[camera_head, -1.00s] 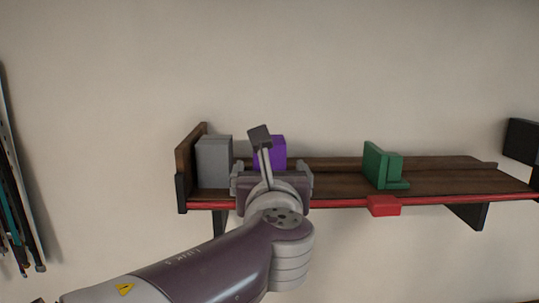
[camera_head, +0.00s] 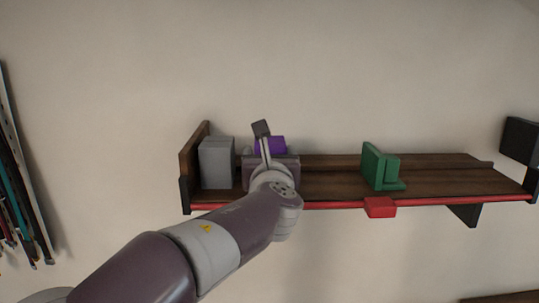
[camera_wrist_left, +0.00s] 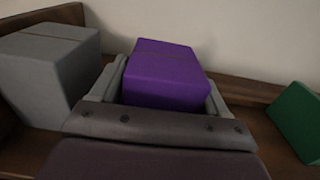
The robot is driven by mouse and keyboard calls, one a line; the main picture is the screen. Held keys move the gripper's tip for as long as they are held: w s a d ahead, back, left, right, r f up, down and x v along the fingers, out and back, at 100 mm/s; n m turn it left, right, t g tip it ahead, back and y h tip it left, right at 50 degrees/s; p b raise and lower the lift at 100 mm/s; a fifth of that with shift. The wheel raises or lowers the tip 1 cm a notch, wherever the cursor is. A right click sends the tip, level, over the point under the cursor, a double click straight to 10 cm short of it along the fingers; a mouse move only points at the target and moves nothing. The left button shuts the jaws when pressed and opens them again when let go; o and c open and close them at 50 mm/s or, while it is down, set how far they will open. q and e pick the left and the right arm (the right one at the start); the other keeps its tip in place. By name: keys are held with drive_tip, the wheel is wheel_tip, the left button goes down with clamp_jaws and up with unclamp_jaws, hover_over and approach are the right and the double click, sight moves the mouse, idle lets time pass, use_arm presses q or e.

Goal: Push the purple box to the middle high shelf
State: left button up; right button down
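The purple box (camera_head: 271,145) stands on the wooden shelf (camera_head: 330,183), right of the grey box (camera_head: 216,163) and mostly hidden behind my left gripper (camera_head: 270,153) in the head view. In the left wrist view the purple box (camera_wrist_left: 166,78) sits between the two fingers of my left gripper (camera_wrist_left: 166,88). The fingers are spread, one on each side of the box; I cannot tell whether they touch it. The grey box (camera_wrist_left: 50,68) is just left of the left finger. My right gripper is not in view.
A green bracket-shaped block (camera_head: 380,168) stands farther right on the shelf, with bare shelf between it and my gripper. A red tab (camera_head: 380,207) sits on the red front edge below it. A wooden end board (camera_head: 193,160) closes the left end.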

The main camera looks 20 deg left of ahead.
use_arm(q)
drive_tip(key=c, duration=0.5)
drive_tip(key=o, duration=1.1)
drive_tip(key=shift+w, duration=0.1)
drive_tip(key=shift+c, duration=0.2)
drive_tip(key=b+v, duration=0.6)
drive_tip(key=v, duration=0.6)
drive_tip(key=shift+s, duration=0.35)
